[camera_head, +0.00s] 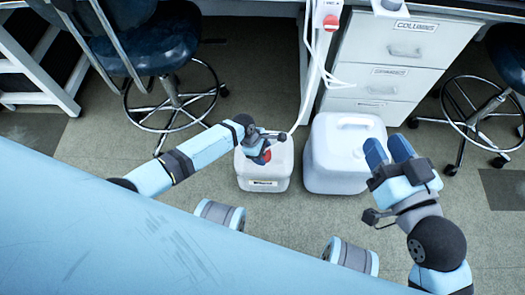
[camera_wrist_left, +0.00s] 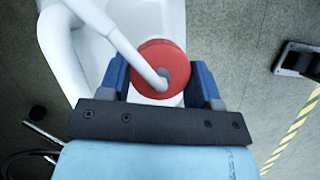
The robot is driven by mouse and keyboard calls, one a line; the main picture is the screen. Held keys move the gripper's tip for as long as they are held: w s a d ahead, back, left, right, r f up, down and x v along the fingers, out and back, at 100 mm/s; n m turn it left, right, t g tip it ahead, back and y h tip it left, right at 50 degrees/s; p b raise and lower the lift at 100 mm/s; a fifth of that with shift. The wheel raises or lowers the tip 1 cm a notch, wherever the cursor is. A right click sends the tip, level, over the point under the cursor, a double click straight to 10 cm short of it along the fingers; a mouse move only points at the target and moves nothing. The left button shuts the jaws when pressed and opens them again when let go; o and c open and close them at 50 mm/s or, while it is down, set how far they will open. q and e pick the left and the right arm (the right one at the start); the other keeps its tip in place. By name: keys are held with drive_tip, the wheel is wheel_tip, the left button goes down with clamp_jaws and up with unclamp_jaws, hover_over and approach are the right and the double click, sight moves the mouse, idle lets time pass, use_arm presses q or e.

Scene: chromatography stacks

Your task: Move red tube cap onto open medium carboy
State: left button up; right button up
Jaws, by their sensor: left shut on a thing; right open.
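My left gripper (camera_head: 264,148) is over the top of the smaller white carboy (camera_head: 264,184), which has a label low on its front. It is shut on the red tube cap (camera_head: 266,157). In the left wrist view the round red cap (camera_wrist_left: 150,52) sits between the two blue fingers, with a white tube running into its centre. White carboy plastic shows behind it. I cannot tell whether the cap touches the carboy's mouth, which is hidden. A larger white carboy (camera_head: 338,165) with a top handle stands to the right. My right gripper (camera_head: 389,150) is open and empty, in front of the larger carboy's right side.
The white tube (camera_head: 309,90) hangs down from the bench to the cap. A white drawer cabinet (camera_head: 392,52) stands behind the carboys. A wheeled chair (camera_head: 150,45) is at the left and another stool (camera_head: 480,112) at the right. Open floor lies around the carboys.

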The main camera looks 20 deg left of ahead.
use_arm(q)
drive_tip(key=shift+f, duration=0.3)
drive_tip(key=shift+f, duration=0.25)
idle(0.4)
drive_tip(key=o, duration=1.3)
drive_tip(key=shift+c, duration=0.2)
